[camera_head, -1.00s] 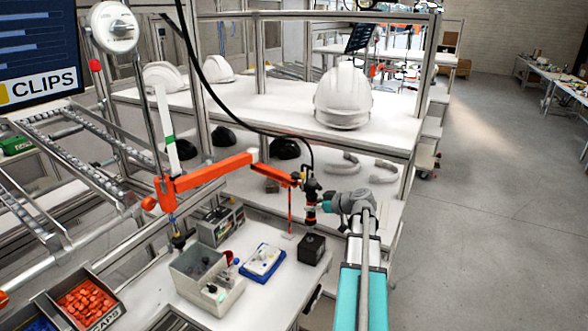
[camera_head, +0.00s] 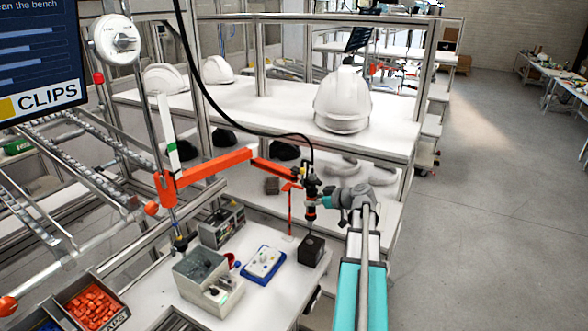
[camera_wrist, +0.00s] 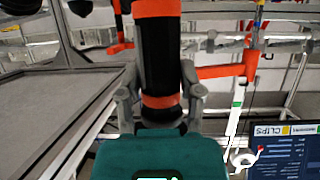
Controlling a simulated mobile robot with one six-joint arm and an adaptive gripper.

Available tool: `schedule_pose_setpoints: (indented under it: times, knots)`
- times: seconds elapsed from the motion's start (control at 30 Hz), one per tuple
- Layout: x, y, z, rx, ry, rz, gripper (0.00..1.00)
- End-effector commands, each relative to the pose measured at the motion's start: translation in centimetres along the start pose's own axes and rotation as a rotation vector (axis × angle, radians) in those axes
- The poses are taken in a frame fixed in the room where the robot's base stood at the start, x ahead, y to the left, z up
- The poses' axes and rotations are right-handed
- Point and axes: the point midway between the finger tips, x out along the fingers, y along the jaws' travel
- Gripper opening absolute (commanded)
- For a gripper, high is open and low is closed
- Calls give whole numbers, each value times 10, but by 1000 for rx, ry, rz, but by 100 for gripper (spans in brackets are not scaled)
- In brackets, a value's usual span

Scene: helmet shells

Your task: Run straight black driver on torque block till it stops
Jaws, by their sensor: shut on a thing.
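The straight black driver (camera_head: 311,189) has orange-red bands and hangs upright from an orange jointed arm (camera_head: 214,168). My gripper (camera_head: 322,202) is shut on the driver's body from the right. In the wrist view my gripper's fingers (camera_wrist: 160,103) close on either side of the black driver (camera_wrist: 158,55), between its orange bands. The torque block (camera_head: 311,252) is a small black cube on the white bench, directly below the driver. The driver's thin tip is above the block's top; whether it touches is too small to tell.
A blue tray (camera_head: 264,265) and a grey bin box (camera_head: 205,280) stand left of the block. A grey device (camera_head: 222,228) is behind them. A shelf with a white helmet (camera_head: 343,99) is behind the driver. The floor at right is clear.

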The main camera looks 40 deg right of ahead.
Motion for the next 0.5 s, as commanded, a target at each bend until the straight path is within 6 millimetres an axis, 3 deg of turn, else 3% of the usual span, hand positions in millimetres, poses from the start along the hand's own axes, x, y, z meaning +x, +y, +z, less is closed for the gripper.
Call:
schedule_pose_setpoints:
  times: [0.23, 0.5]
  knots:
    - [-7, 0, -18, 0, 0, 0, 0]
    - [-8, 0, -21, 0, 0, 0, 0]
